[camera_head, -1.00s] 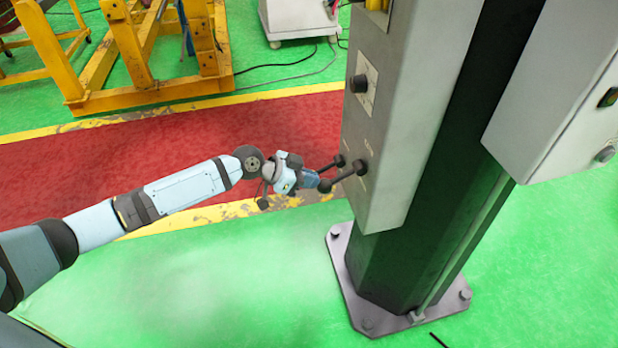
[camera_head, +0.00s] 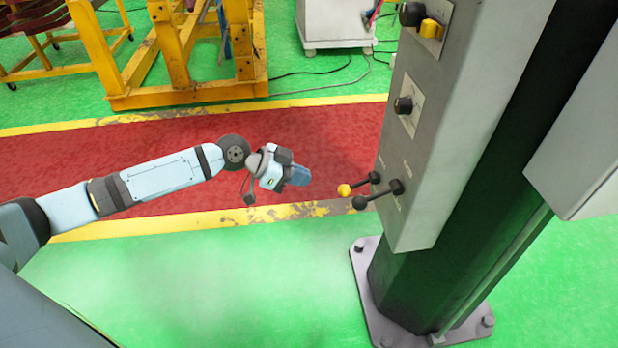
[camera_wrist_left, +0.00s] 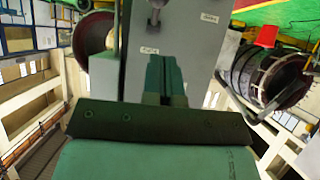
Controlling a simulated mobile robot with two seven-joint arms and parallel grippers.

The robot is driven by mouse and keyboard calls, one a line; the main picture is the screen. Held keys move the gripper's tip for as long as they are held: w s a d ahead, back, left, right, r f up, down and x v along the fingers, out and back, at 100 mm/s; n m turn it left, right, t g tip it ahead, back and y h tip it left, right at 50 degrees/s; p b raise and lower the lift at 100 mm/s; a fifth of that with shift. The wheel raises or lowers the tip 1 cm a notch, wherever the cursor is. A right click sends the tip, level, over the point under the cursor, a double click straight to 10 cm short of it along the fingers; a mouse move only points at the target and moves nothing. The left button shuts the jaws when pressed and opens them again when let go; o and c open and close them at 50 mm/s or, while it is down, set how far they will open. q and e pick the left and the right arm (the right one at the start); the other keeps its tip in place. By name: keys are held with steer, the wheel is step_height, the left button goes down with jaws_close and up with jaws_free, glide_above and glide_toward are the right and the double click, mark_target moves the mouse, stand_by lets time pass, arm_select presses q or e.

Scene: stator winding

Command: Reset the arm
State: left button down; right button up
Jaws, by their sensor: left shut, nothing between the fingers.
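My left arm (camera_head: 160,180) reaches in from the left in the head view. Its gripper (camera_head: 300,176) is shut and empty, in the air to the left of the control box (camera_head: 440,130) on the dark column. A clear gap separates it from two levers low on the box, one with a yellow knob (camera_head: 344,190) and one with a dark knob (camera_head: 359,203). In the left wrist view the shut fingers (camera_wrist_left: 166,72) point at the grey box face (camera_wrist_left: 190,50). My right gripper is not in view.
The dark column (camera_head: 460,240) stands on a bolted base plate (camera_head: 385,318). A second grey box (camera_head: 580,140) is at the right. A yellow frame (camera_head: 190,92) stands at the back left. The green floor (camera_head: 230,290) below my arm is clear.

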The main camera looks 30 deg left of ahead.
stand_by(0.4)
arm_select(q)
steer(key=s+d+f+n+t+y, duration=0.1)
steer(key=s+d+f+n+t, duration=0.15)
steer(key=s+d+f, duration=0.8)
steer(key=s+a+f+n+t+y, duration=0.2)
steer(key=s+f+n+y, duration=0.35)
steer(key=s, duration=0.55)
step_height(320, 180, up, 15)
steer(key=s+a+p, duration=0.1)
steer(key=s+p, duration=0.1)
steer(key=p, duration=1.7)
steer(key=shift+a+p, duration=0.2)
steer(key=shift+p, duration=0.15)
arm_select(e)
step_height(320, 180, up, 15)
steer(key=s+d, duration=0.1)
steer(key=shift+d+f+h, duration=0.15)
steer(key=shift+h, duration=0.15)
arm_select(q)
steer(key=shift+r, duration=0.15)
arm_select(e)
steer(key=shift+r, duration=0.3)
